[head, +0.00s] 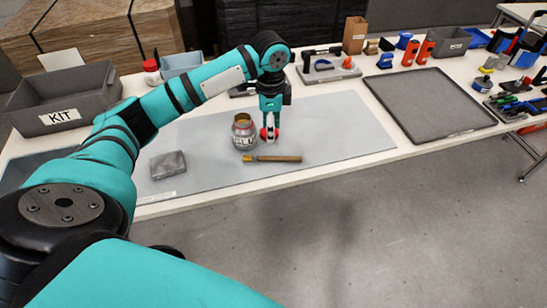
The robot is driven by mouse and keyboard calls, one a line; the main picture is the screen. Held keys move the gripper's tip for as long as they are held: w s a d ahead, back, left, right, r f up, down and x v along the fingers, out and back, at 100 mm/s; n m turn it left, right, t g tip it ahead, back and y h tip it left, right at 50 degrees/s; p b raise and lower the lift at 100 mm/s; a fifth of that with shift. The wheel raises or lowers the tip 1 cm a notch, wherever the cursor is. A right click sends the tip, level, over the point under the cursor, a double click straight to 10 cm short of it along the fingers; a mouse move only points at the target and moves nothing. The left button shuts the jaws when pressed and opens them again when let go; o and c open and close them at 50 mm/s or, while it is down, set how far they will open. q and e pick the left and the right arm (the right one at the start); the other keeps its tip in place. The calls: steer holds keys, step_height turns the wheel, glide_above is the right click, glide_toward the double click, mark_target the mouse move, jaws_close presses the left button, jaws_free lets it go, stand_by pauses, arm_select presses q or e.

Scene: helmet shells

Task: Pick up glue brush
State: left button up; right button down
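The glue brush (272,158) lies flat on the grey mat, its wooden handle to the right and its yellowish tip to the left. An open glue jar (243,135) stands upright just behind the brush's left end, with amber showing at its mouth. My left gripper (270,133) points down to the right of the jar and behind the brush, apart from the brush. Its fingers are close together on a red round lid (264,134), at or just above the mat; the fingers partly hide the lid. My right gripper is not in view.
The grey mat (340,125) is clear to the right of the brush. A grey block (168,165) lies at left. A KIT bin (62,103) stands at far left, a dark tray (428,103) at right. Tools and small parts line the table's back.

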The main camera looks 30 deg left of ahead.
arm_select(q)
glide_above(273, 157)
steer(key=f, duration=0.4)
steer(key=shift+s+a+f, duration=0.1)
steer(key=shift+s+f, duration=0.15)
steer(key=shift+f, duration=0.1)
steer(key=shift+w+d+f+p, duration=0.15)
steer(key=shift+f+p, duration=0.1)
steer(key=shift+f, duration=1.3)
steer(key=shift+w+d+f+p, duration=0.1)
steer(key=shift+f+p, duration=0.15)
steer(key=shift+f, duration=1.25)
jaws_close()
